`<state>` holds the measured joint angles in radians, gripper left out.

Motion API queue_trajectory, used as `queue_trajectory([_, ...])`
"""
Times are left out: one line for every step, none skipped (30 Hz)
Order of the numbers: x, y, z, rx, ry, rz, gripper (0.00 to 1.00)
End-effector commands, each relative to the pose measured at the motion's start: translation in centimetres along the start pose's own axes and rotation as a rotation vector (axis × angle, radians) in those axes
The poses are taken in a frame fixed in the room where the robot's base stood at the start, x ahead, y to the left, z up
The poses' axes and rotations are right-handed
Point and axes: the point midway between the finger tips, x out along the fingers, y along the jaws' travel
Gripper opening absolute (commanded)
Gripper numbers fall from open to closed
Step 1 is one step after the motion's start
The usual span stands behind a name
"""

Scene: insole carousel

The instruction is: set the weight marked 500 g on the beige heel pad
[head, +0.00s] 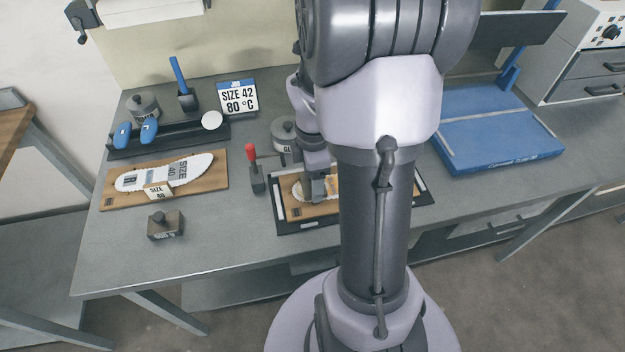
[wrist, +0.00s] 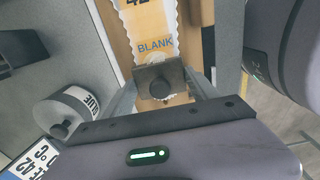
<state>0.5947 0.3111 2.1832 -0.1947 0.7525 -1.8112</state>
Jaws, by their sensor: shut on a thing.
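A square grey-brown weight with a round knob (wrist: 158,82) is between the fingers of my gripper (wrist: 162,92) in the wrist view. My gripper (head: 318,192) is shut on it, over the insole board on the right mat. Any marking on this weight is unreadable. The yellow insole (wrist: 150,28), marked 42 and BLANK, lies on a brown board; it is partly visible in the head view (head: 300,188). The weight and gripper mostly hide its lower end; I cannot make out the beige heel pad or tell whether the weight touches it. A second dark knobbed weight (head: 165,226) stands at the table's left front.
A white size 40 insole (head: 135,178) lies on a left board. A glue pot (head: 283,130) and red-handled tool (head: 254,170) stand close to my gripper. Behind are a black rack (head: 190,133) and SIZE 42 sign (head: 238,97). A blue-topped stand (head: 495,130) is at right.

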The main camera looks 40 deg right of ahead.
Motion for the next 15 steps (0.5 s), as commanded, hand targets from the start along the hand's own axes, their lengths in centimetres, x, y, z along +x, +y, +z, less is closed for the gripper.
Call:
queue_trajectory([-0.21, 0.03, -0.01, 0.000, 0.000, 0.001, 0.00])
queue_trajectory([-0.22, 0.03, -0.01, 0.000, 0.000, 0.001, 0.00])
queue_trajectory([-0.18, 0.03, -0.01, 0.000, 0.000, 0.001, 0.00])
queue_trajectory([-0.09, 0.02, -0.02, 0.000, 0.000, 0.001, 0.00])
queue_trajectory([0.02, 0.02, -0.02, 0.000, 0.000, 0.001, 0.00])
queue_trajectory([0.16, 0.01, -0.02, 0.000, 0.000, 0.001, 0.00])
queue_trajectory([0.15, -0.01, -0.02, 0.000, 0.000, 0.000, 0.72])
queue_trajectory([0.11, -0.01, -0.03, 0.000, 0.000, 0.000, 0.78])
queue_trajectory([0.10, -0.01, -0.03, 0.000, 0.000, 0.000, 0.85])
queue_trajectory([0.09, -0.01, -0.03, 0.000, 0.000, 0.000, 0.90])
queue_trajectory([0.09, -0.01, -0.03, 0.000, 0.000, 0.000, 0.90])
queue_trajectory([0.09, -0.01, -0.03, 0.000, 0.000, 0.000, 0.90])
queue_trajectory([0.09, -0.01, -0.03, 0.000, 0.000, 0.000, 0.90])
queue_trajectory([0.09, -0.01, -0.03, 0.000, 0.000, 0.000, 0.90])
queue_trajectory([0.09, -0.01, -0.03, 0.001, 0.000, 0.000, 0.90])
